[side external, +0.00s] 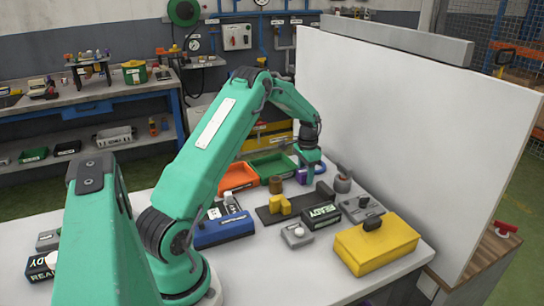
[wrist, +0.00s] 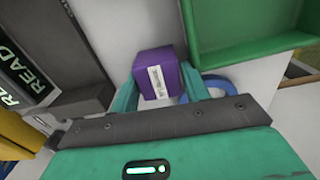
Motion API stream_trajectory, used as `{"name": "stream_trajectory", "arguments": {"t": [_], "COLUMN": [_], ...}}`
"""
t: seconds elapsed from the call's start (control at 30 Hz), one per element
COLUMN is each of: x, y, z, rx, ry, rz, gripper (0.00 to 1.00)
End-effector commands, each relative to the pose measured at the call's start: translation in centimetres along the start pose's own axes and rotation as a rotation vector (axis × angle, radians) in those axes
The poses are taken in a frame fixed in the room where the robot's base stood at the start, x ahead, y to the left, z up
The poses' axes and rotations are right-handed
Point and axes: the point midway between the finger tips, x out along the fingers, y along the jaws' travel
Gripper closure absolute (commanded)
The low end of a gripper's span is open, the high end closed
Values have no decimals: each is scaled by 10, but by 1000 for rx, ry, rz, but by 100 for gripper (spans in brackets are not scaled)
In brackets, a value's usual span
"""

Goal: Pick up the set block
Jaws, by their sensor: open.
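A purple block (wrist: 157,64) with a white printed label stands on the white table. In the wrist view it lies between the two green fingers of my gripper (wrist: 162,92). My gripper is open, with a finger on either side of the block; I cannot tell whether either finger touches it. In the side view the purple block (side external: 302,177) shows small beneath my gripper (side external: 310,165). The label's print is too small to read, and the block's lower part is hidden.
A green tray (wrist: 237,52) is close on the right in the wrist view, with a blue curved piece (wrist: 218,84) below it. A black READY block (wrist: 30,65) is at left. In the side view, an orange tray (side external: 238,178), yellow block (side external: 376,246) and white panel (side external: 400,130) surround the work.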

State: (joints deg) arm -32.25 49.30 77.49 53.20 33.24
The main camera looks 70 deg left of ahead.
Motion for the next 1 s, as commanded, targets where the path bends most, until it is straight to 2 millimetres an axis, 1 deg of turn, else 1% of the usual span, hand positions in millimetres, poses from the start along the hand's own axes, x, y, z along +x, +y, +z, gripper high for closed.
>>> {"name": "stream_trajectory", "arguments": {"t": [0.1, 0.13, 0.27, 0.3, 0.57, 0.73, 0.87, 1.0], "x": [0, 0, 0, 0, -2, -7, -18, -38], "y": [0, 0, 0, 0, 0, 0, 0, -1], "z": [0, 0, 0, 0, 0, -1, -1, -1], "rx": [0, 0, 0, 0, 0, 0, 0, 0], "ry": [0, 0, 0, 0, 2, 3, 3, 4], "rz": [0, 0, 0, 0, -1, -2, -2, -3], "gripper": [55, 58, 84, 92, 92, 92, 92, 92]}}
